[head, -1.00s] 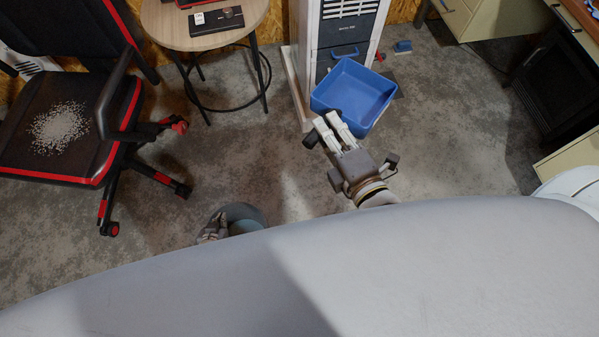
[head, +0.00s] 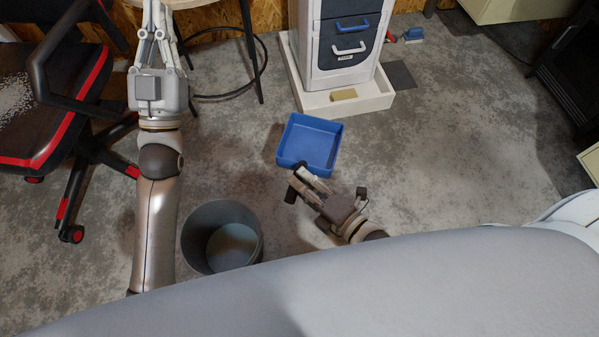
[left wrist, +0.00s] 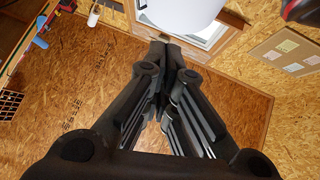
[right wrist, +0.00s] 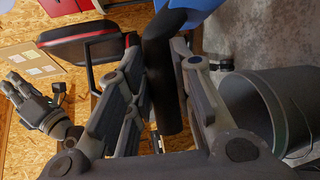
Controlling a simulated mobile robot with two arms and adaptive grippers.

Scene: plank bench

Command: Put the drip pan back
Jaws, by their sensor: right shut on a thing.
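The drip pan, a square blue open-topped tray (head: 309,145), is in the middle of the head view, in front of the white tower unit. My right gripper (head: 301,178) is shut on its dark round handle (right wrist: 165,75), which shows between the fingers in the right wrist view. A blue part of the pan (right wrist: 200,4) shows at the top there. The pan looks empty and appears held above the floor; its exact height is unclear. My left gripper (head: 155,22) points up the picture, over the round stool. In the left wrist view its fingers (left wrist: 168,48) meet, with nothing between them.
The tower unit (head: 338,60) has blue and white handles and stands in a white base tray (head: 360,103) holding a tan block (head: 344,95). A grey bucket (head: 190,238) stands between my arms. A black-red chair (head: 55,130) is at left.

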